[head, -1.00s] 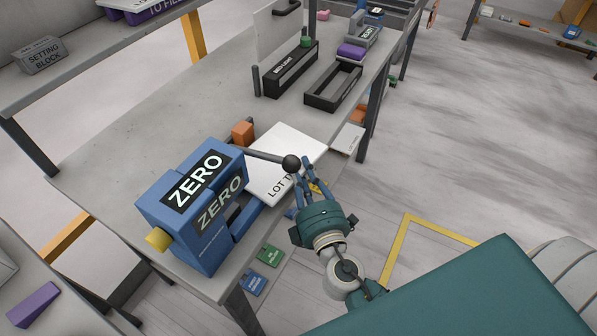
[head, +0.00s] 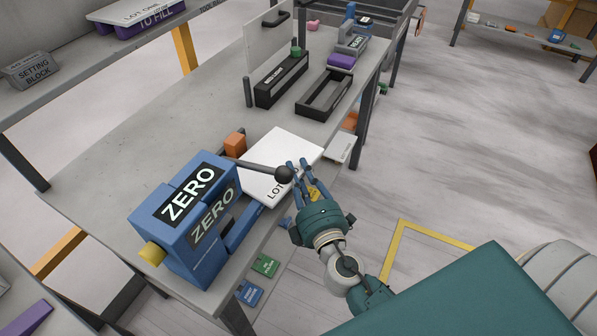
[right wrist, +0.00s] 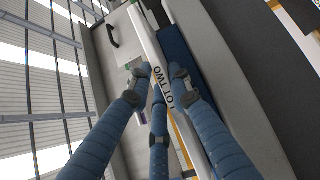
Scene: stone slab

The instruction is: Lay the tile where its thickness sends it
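The white tile (head: 283,150), lettered "LOT", is at the bench's front edge beside the blue gauge (head: 205,225) marked "ZERO". The gauge's black-knobbed lever (head: 284,174) crosses in front of it. My right gripper (head: 303,168) has its fingers on the tile's near right edge. In the right wrist view the tile (right wrist: 150,45) reads "LOT TWO" and runs between the fingers (right wrist: 162,75), which appear shut on it. The far finger contact is partly hidden. My left gripper is not in view.
An orange block (head: 235,143) is behind the gauge. Two black open frames (head: 325,96) (head: 280,80) stand farther back, with a purple piece (head: 341,61) beyond. Blue (head: 250,292) and green (head: 265,266) cards are below the front edge. A shelf (head: 90,80) is at left.

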